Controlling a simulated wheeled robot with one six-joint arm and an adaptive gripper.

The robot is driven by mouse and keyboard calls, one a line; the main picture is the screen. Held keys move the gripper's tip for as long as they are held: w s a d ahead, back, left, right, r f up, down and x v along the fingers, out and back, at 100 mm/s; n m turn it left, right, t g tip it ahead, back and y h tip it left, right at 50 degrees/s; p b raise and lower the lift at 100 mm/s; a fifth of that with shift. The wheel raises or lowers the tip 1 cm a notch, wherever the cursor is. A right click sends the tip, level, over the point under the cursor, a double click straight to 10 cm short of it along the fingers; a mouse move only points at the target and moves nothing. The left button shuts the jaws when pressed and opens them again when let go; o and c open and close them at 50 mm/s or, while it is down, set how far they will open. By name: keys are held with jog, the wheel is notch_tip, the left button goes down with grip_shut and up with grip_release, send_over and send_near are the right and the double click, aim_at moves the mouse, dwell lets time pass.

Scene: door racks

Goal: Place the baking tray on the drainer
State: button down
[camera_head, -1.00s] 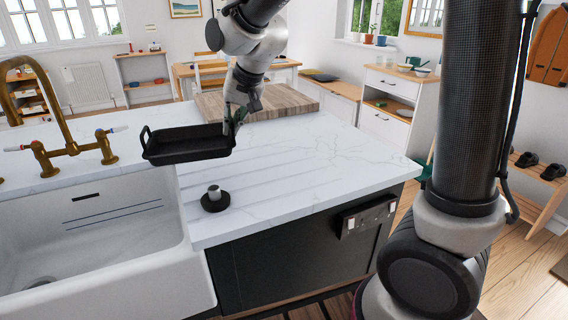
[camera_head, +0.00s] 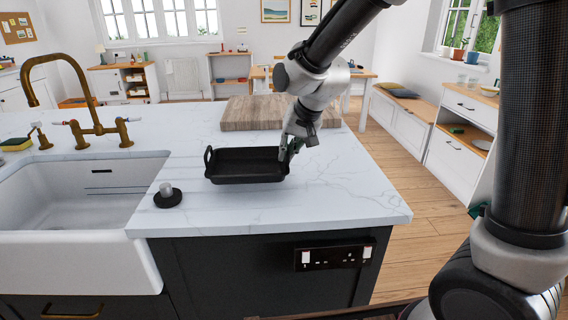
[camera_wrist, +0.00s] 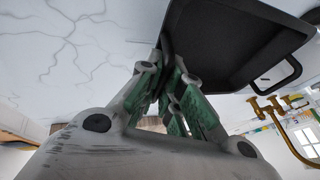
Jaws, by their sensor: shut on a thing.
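The black baking tray (camera_head: 246,166) has a raised loop handle at each end. My gripper (camera_head: 288,150) is shut on its right end and holds it level, at or just above the white marble worktop; I cannot tell if it touches. In the wrist view the gripper (camera_wrist: 172,85) has green fingers closed at the edge of the tray (camera_wrist: 225,45), with the far handle at right. The drainer (camera_head: 170,222) seems to be the grooved worktop strip right of the sink; its grooves are hard to see now.
A small black round item with a grey top (camera_head: 167,196) stands on the worktop beside the sink (camera_head: 75,205). A thick wooden board (camera_head: 262,112) lies behind the tray. A brass tap (camera_head: 95,130) rises behind the sink. The worktop's front right is clear.

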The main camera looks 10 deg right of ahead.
jog(key=shift+f, duration=1.85)
jog(key=c, duration=1.6)
grip_release()
jog(key=shift+f, duration=0.15)
jog(key=shift+r, duration=0.3)
jog(key=v, duration=1.1)
jog(key=shift+s+d+r, duration=0.15)
jog(key=shift+s+r, duration=0.15)
